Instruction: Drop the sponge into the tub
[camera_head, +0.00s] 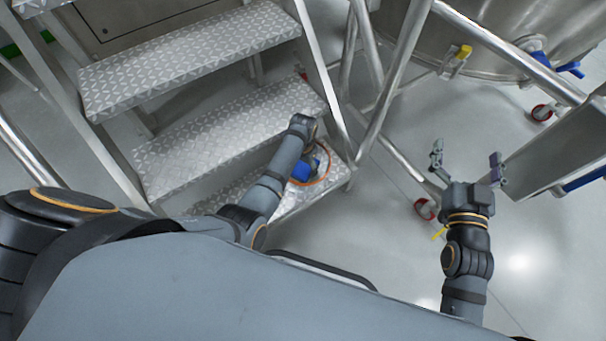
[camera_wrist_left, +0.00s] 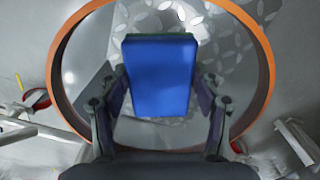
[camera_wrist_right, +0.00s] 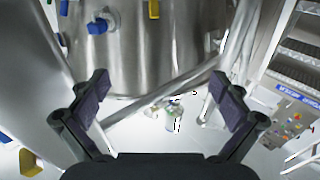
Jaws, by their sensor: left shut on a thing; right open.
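The sponge is a blue block with a dark green edge, seen in the left wrist view (camera_wrist_left: 160,75) and in the head view (camera_head: 301,171). My left gripper (camera_head: 309,158) is shut on it, with one finger on each side. The tub shows as a wide round shape with an orange rim (camera_wrist_left: 266,75) that encircles the sponge in the left wrist view. In the head view its rim (camera_head: 327,176) is at the lowest metal step, partly hidden by my left arm. I cannot tell how high the sponge is above the tub's bottom. My right gripper (camera_head: 466,160) is open and empty.
Metal stairs with patterned treads (camera_head: 235,125) rise at the left. A large steel vessel (camera_head: 490,35) on a tubular frame with red castors (camera_head: 425,209) stands at the back right.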

